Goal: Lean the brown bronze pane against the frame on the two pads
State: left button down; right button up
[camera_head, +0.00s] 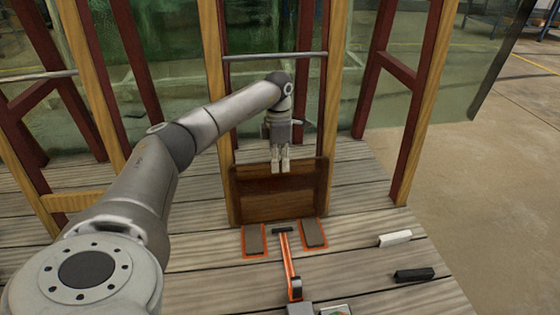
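The brown bronze pane (252,205) stands upright, leaning back slightly, between two wooden posts of the frame (334,90). Its lower edge is at the far ends of the two grey pads, the left pad (254,240) and the right pad (313,233), both outlined in orange. I cannot tell whether the edge rests on them. My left gripper (281,166) points down in front of the pane's upper middle. Both fingertips show side by side with a very narrow gap, and whether they touch the pane is unclear. My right gripper is out of view.
An orange-and-black long-handled tool (288,262) lies in front of the pads. A white block (395,238) and a black block (414,275) lie to the right on the plank deck (350,265). A metal bar (275,56) crosses the frame above. Green glass stands behind.

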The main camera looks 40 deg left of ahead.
pick_arm(q)
jog(key=shift+f, duration=0.1)
dwell(0.3)
jog(key=c, duration=1.6)
grip_release()
jog(key=shift+o, duration=0.2)
jog(key=shift+f, duration=0.1)
